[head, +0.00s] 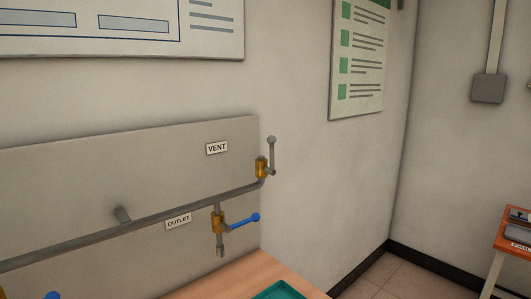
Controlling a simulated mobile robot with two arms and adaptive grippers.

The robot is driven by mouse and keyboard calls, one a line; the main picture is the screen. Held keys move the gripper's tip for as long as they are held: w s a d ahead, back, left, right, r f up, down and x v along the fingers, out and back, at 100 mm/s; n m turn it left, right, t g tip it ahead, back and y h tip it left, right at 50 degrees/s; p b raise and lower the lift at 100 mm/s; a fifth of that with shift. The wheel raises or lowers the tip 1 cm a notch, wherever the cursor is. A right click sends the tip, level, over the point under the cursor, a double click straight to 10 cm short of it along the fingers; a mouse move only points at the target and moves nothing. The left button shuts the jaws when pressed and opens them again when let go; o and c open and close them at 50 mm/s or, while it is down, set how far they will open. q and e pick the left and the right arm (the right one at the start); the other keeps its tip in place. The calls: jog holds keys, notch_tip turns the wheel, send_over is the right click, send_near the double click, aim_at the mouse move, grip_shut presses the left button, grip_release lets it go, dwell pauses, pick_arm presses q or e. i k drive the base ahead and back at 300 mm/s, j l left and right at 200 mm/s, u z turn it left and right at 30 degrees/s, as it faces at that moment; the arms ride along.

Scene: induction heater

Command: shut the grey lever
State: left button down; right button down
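The grey lever (271,155) is on the brass vent valve (261,168) at the right end of the grey pipe (150,222). The lever points up, with a round knob at its top. A VENT label (217,148) is on the panel to its left. Below it, a blue lever (243,222) sticks out to the right from the brass outlet valve (217,222), beside an OUTLET label (178,221). Neither of my grippers is in view.
A wooden tabletop (225,279) with a teal tray (278,291) lies below the pipes. Another blue knob (53,295) shows at the bottom left. An orange-topped table (511,241) stands at the far right. The floor between is clear.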

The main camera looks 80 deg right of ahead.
aim_at(271, 139)
jog(key=z, duration=2.75)
